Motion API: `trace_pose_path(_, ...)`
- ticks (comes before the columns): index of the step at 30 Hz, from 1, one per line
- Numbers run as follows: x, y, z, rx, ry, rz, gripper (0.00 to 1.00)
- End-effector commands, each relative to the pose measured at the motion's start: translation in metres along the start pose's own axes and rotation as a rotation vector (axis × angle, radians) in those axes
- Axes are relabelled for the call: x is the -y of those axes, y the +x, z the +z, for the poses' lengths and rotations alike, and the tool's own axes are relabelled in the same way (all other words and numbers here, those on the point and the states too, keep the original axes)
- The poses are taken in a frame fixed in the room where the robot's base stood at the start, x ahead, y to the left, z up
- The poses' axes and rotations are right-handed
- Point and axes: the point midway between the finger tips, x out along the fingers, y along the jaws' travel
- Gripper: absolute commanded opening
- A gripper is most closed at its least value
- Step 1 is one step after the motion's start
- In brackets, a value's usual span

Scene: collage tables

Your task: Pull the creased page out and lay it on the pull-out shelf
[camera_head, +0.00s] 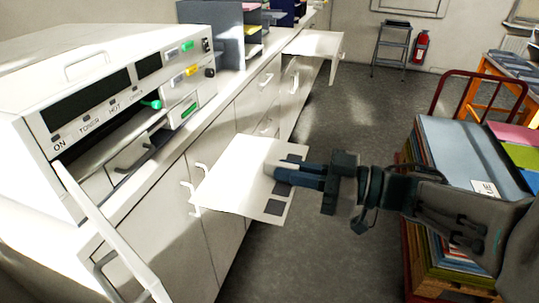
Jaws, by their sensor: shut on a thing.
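My gripper (290,173) is in the middle of the view, reaching in from the right. Its shut fingers meet the right edge of a flat white piece (236,176), level and close to the cabinet fronts. This piece has dark squares along its right edge. It looks like the page, but I cannot tell it surely from a shelf beneath, and no crease shows. Another flat white board, apparently a pull-out shelf (316,43), stands out from the cabinets farther back. The copier (128,85) at left has its front door (112,240) open, with a green lever (152,103) inside.
A cart with a red rail and stacked coloured sheets (470,150) stands close at right. A step stool (391,48) and a fire extinguisher (421,47) are by the far wall. Cabinet handles jut out at left. The grey floor (340,115) between is clear.

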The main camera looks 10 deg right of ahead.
Motion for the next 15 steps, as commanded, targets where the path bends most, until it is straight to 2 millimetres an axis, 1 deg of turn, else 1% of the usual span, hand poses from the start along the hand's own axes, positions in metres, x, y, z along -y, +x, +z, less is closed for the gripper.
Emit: trace_pose_path(15,-0.001,-0.042,0.0,-0.002,-0.002,0.002,0.0)
